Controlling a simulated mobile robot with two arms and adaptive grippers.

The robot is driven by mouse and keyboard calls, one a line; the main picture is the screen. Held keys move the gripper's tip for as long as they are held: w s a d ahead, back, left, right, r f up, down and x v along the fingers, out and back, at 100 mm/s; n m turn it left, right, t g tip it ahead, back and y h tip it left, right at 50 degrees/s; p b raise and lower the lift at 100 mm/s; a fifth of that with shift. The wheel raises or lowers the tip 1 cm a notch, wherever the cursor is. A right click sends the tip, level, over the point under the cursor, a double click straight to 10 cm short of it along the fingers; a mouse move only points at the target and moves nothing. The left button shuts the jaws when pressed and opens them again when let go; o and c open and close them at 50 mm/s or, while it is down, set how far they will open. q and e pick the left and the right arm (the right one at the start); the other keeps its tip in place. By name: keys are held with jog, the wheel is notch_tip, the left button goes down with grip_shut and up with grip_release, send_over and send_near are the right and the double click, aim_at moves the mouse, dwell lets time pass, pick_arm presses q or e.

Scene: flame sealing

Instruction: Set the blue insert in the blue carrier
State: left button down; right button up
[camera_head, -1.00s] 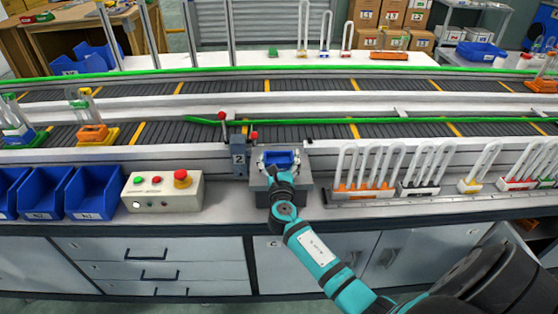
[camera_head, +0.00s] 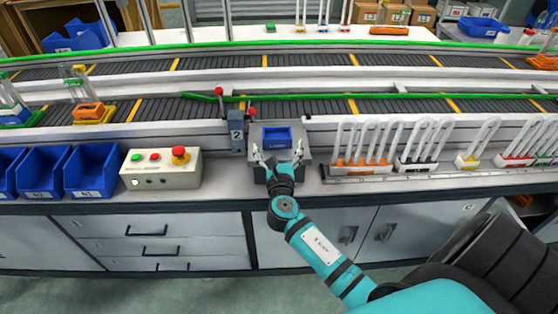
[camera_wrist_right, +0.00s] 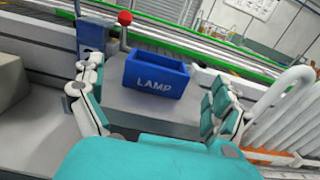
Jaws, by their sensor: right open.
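A blue open-topped box (camera_head: 278,139) marked LAMP sits upright on a grey block (camera_head: 258,174) beside the post numbered 2. It also shows in the right wrist view (camera_wrist_right: 157,80), ahead of the fingers. I cannot tell whether this box is the insert, the carrier or both together; its inside is mostly hidden. My right gripper (camera_head: 279,154) is open and empty, its fingers spread on the near side of the box, apart from it. The fingers also show in the right wrist view (camera_wrist_right: 155,105). My left gripper is not in view.
A button box (camera_head: 160,168) and blue bins (camera_head: 92,173) stand to the left. Racks of white U-tubes (camera_head: 362,150) stand to the right. A red-knobbed lever (camera_wrist_right: 125,22) rises behind the box. The conveyor (camera_head: 310,107) runs behind, with an orange piece (camera_head: 92,113) on it.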

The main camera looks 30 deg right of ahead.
jog(key=v, duration=0.6)
jog(key=s+a+f+m+g+y, duration=0.2)
jog(key=s+f+m+g, duration=0.15)
jog(key=f, duration=0.85)
jog(key=s+a+f+m+g+y, duration=0.2)
jog(key=s+f+m, duration=0.25)
jog(key=f, duration=0.75)
jog(key=s+a+f+m+g+y, duration=0.25)
jog(key=s+f, duration=0.25)
jog(key=f, duration=0.7)
jog(key=s+a+f+m+g+y, duration=0.1)
jog(key=s+f+m, duration=0.4)
jog(key=s, duration=0.5)
jog(key=s+f+m+g, duration=0.3)
jog(key=s+f+m, duration=0.2)
jog(key=s, duration=0.5)
jog(key=s+a+f+m+g+y, duration=0.1)
jog(key=s+f+m+g, duration=0.1)
jog(key=s+f+m, duration=0.4)
jog(key=s+m, duration=0.1)
jog(key=s, duration=0.4)
jog(key=shift+a+y, duration=0.35)
jog(key=shift+s, duration=0.1)
jog(key=shift+c, duration=0.4)
